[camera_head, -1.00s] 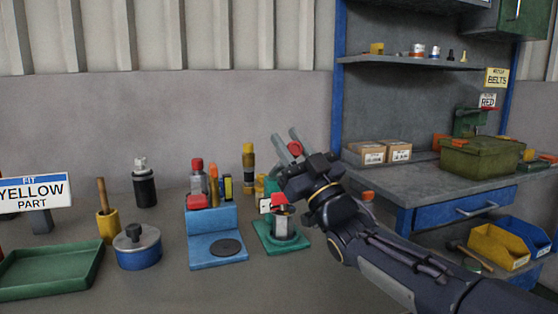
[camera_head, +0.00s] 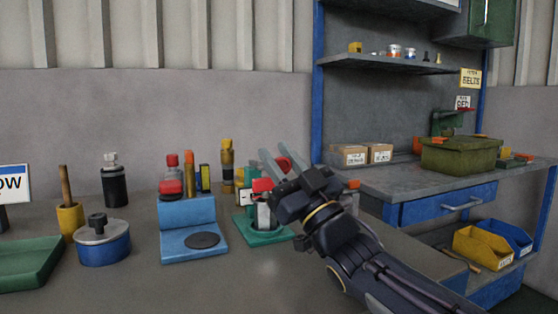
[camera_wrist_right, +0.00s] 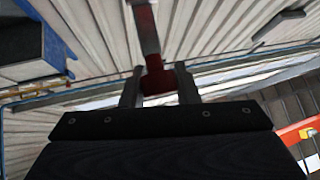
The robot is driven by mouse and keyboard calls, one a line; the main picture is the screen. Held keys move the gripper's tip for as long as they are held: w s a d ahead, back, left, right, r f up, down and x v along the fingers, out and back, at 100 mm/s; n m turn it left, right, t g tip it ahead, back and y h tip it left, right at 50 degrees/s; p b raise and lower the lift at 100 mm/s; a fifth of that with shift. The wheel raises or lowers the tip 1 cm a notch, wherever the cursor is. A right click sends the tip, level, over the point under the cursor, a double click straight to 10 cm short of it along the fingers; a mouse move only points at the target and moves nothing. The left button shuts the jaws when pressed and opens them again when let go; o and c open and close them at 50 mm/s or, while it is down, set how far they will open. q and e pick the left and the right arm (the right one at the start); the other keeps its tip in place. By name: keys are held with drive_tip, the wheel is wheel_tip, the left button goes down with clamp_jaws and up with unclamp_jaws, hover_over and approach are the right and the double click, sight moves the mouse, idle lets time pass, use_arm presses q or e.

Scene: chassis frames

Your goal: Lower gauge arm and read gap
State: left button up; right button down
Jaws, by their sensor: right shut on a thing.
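The gauge stands on a teal base (camera_head: 250,236) on the bench, right of the blue stand. A pale grey upright piece with a red top (camera_head: 262,185) stands on it, and a small white plate (camera_head: 243,198) is beside it. My right gripper (camera_head: 277,156) is above the gauge, its fingers angled up and to the left. It is shut on a red bar (camera_head: 284,163), which also shows between the fingers in the right wrist view (camera_wrist_right: 157,80). The gripper hides part of the gauge, and I cannot read the gap. My left gripper is not in view.
A blue stand with a dark disc (camera_head: 202,240) is left of the gauge. A blue round pot (camera_head: 103,245), a yellow cup (camera_head: 70,220) and a green tray (camera_head: 28,263) are further left. Bottles stand behind. A shelf bench (camera_head: 380,178) with boxes is at the right.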

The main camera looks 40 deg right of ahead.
drive_tip(key=shift+a, duration=0.15)
drive_tip(key=c, duration=1.1)
unclamp_jaws()
drive_tip(key=shift+c, duration=0.2)
drive_tip(key=shift+s+f, duration=0.3)
drive_tip(key=shift+s, duration=0.25)
drive_tip(key=s+d+p, duration=0.1)
drive_tip(key=s+p, duration=0.2)
drive_tip(key=s, duration=0.9)
drive_tip(key=shift+d, duration=0.2)
